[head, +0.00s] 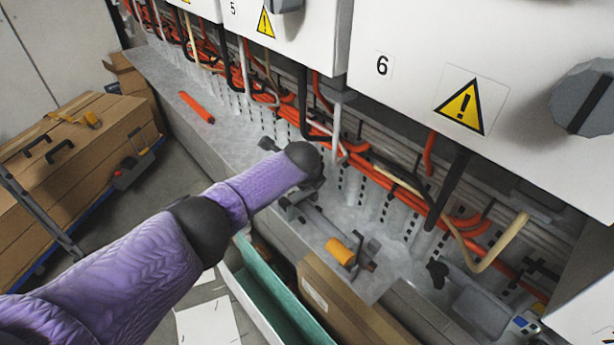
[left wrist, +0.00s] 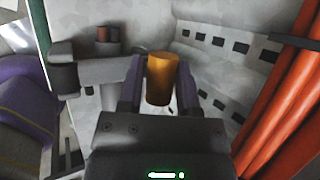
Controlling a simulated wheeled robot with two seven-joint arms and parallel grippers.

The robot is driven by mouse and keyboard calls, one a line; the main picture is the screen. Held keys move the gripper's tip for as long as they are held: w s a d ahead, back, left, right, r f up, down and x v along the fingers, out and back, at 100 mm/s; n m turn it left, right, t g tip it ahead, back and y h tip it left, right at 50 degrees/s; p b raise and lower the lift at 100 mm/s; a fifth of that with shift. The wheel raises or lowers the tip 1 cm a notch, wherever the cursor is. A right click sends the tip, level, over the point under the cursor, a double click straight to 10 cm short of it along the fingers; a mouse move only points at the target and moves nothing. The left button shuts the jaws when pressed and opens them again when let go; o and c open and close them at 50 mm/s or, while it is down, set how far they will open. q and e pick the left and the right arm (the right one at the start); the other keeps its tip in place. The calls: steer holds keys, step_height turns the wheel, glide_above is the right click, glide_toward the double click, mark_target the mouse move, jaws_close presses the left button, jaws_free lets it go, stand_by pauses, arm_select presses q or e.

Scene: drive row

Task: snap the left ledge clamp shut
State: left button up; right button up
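My left arm crosses the head view from the lower left, and its dark wrist hides the left gripper there. In the left wrist view, the two fingers of my left gripper (left wrist: 162,88) stand on either side of an upright orange handle (left wrist: 160,72). They are close to it; whether both press on it I cannot tell. A grey clamp arm (left wrist: 108,70) runs left from the handle to a dark grey post (left wrist: 64,78). In the head view another clamp with an orange handle (head: 340,251) lies on the ledge, right of my wrist. My right gripper is out of view.
The grey ledge (head: 240,150) runs under cabinets with warning signs (head: 462,106). Orange and black cables (head: 384,178) hang along its back. An orange rod (head: 196,107) lies on its left part. Cardboard boxes (head: 80,135) and a green-lined bin (head: 272,290) stand below.

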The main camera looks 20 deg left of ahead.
arm_select(q)
steer(key=shift+o, duration=0.9)
steer(key=shift+s+d+f, duration=0.2)
steer(key=shift+s+f, duration=0.05)
steer(key=shift+f, duration=0.35)
steer(key=shift+r+p, duration=0.35)
steer(key=shift+p, duration=0.1)
steer(key=r+p, duration=0.2)
steer(key=p, duration=0.1)
steer(key=shift+s+d+r, duration=0.2)
steer(key=shift+s+r, duration=0.1)
steer(key=shift+s, duration=0.05)
steer(key=p+v, duration=0.4)
steer(key=v, duration=0.3)
steer(key=shift+s+a, duration=0.15)
steer(key=shift+s, duration=0.1)
steer(key=shift+r, duration=0.1)
